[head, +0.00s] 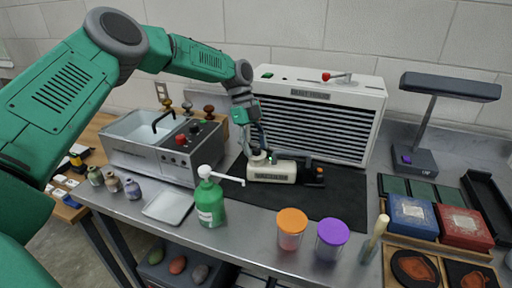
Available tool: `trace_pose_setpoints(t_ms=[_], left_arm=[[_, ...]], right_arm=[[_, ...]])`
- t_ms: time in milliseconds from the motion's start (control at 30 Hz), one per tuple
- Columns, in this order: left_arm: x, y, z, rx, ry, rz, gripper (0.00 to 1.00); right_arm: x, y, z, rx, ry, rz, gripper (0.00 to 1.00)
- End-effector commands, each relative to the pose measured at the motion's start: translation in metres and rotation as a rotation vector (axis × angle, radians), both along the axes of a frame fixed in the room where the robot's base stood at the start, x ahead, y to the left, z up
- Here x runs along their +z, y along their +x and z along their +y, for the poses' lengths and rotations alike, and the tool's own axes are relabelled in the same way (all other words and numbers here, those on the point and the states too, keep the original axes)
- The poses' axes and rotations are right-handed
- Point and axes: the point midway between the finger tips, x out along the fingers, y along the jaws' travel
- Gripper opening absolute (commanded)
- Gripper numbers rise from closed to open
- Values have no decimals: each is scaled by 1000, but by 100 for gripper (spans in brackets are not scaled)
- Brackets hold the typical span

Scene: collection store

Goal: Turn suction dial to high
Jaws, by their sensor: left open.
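A cream hand-held vacuum (270,172) with a dark label and a black end lies on the black mat (318,200) in front of the hood. A small round pale part on its top left looks like the suction dial (257,157); its setting is too small to read. My left gripper (260,147) points down right over this part, open, with its fingers at or just above it. I cannot tell whether they touch it. The fingers partly hide the dial. My right gripper is not in view.
A white dust hood (372,107) with a red-tipped lever stands behind. A grey basin unit (150,157) with red knobs stands left. A green pump bottle (210,204) is close in front. Orange-lidded (292,222) and purple-lidded (333,233) jars stand near the front edge. A lamp (418,150) stands right.

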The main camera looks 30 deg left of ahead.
Motion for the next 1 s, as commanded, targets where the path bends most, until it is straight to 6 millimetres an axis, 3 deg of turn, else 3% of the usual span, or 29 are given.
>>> trace_pose_setpoints(t_ms=[533, 700, 1000], left_arm=[[91, 14, 37, 1, 0, -2, 42], [104, 15, 42, 0, 0, 0, 42], [106, 15, 43, -1, -1, 0, 42]], right_arm=[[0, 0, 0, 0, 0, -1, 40], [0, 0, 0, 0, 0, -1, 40], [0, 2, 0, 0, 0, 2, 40]])
